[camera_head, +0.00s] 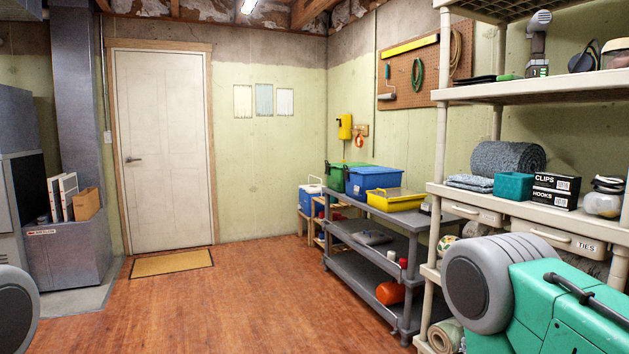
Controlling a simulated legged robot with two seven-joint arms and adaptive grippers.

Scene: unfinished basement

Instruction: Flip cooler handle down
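A small blue cooler (308,201) with a white lid stands on a low wooden stand near the far corner, left of the grey shelf cart. Its white handle (314,180) appears raised above the lid; it is small and far off. Part of the cooler's right side is hidden by the cart and the things on it. Neither of my grippers shows in the head view.
A grey cart (374,241) holds blue, green and yellow bins. A beige shelf (434,187) stands nearer on the right. A teal body (560,318) with a black bar fills the lower right; I cannot tell whether it is mine. Open wood floor (250,300) lies ahead.

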